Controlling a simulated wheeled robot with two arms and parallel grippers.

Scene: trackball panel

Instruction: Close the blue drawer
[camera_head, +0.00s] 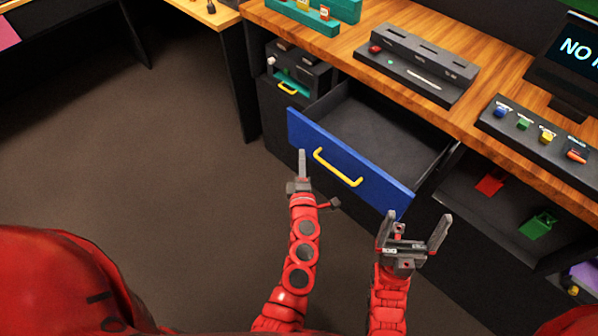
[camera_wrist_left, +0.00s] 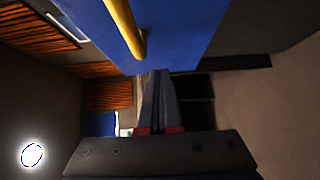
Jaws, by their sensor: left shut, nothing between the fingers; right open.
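The blue drawer (camera_head: 352,172) is pulled out from under the wooden desk, with its dark empty inside (camera_head: 375,125) showing. A yellow handle (camera_head: 337,168) is on its blue front. My left gripper (camera_head: 302,153) is shut and empty, in front of the left part of the drawer front. In the left wrist view, its closed fingers (camera_wrist_left: 160,80) point at the lower edge of the blue front (camera_wrist_left: 185,35), and the yellow handle (camera_wrist_left: 127,28) is above. I cannot tell whether the fingers touch it. My right gripper (camera_head: 415,220) is open and empty near the drawer's right front corner.
The desk top (camera_head: 355,45) holds a dark trackball panel (camera_head: 417,62), a button panel (camera_head: 535,140) and a teal rack. An open shelf at the right holds a red block (camera_head: 490,182) and a green block (camera_head: 538,223). The floor (camera_head: 180,200) at the left is clear.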

